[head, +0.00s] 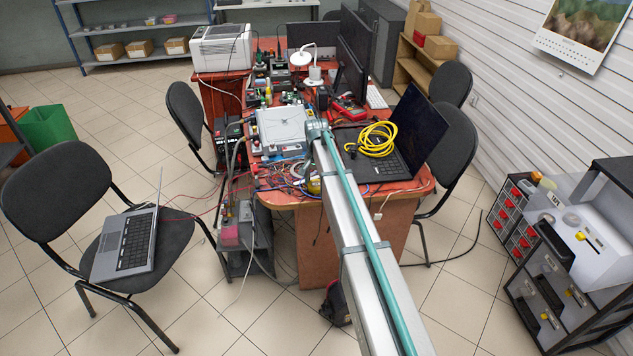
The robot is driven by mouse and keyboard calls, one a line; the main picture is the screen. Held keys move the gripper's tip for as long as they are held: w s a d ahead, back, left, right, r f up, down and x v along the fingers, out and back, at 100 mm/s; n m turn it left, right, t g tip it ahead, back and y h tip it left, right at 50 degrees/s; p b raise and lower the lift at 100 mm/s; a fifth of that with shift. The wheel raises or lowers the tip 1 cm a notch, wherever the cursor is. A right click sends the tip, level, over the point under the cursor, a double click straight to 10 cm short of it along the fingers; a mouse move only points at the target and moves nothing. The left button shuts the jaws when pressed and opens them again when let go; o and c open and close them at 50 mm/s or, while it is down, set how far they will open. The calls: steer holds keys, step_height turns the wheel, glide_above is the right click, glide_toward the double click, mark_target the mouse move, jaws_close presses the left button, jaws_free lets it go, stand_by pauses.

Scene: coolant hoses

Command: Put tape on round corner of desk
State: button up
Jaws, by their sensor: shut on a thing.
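The orange-red desk (408,190) stands in the middle, with a rounded front right corner (428,186). Its front left corner is partly crowded by cables. I cannot clearly pick out the tape. A pale ring-shaped item (299,163) lies among the clutter left of my arm, but it is too small to identify. A small yellow item (313,185) shows at the desk's front edge, partly behind my arm. My arm reaches from the bottom of the head view over the desk. My gripper is not distinguishable; the arm's far end hides what is beneath it.
A coiled yellow cable (377,139) lies on an open black laptop (392,160) at the desk's right. A chair with a grey laptop (135,240) stands left. Drawer units (575,250) stand at right. A black chair (455,150) is close to the desk's right side.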

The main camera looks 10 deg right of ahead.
mark_target(317, 184)
steer(key=shift+f, duration=0.15)
steer(key=o, duration=1.1)
steer(key=shift+o, duration=0.2)
step_height(317, 184, up, 12)
steer(key=b, duration=0.2)
steer(key=shift+r, duration=0.2)
